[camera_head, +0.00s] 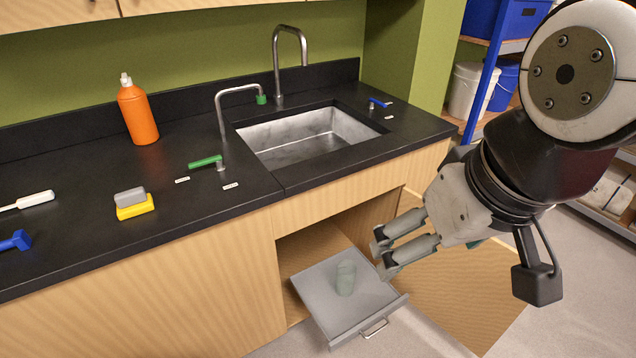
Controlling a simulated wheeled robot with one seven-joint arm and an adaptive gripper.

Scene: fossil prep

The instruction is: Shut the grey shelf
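The grey shelf (328,295) is a flat pull-out tray with a raised front edge and a metal handle (375,328). It sticks out of the open cabinet under the sink. My gripper (381,258) is above and to the right of the shelf's right side. Its two fingers are spread apart, with nothing visible between them. From this view I cannot tell exactly how far the fingertips are from the shelf edge.
A wooden cabinet door (465,285) stands open right of the shelf. The black counter (245,205) above holds a sink (310,135), an orange bottle (138,115), a sponge-like yellow and grey block (133,205) and brushes. Bare floor (410,340) lies in front of the shelf.

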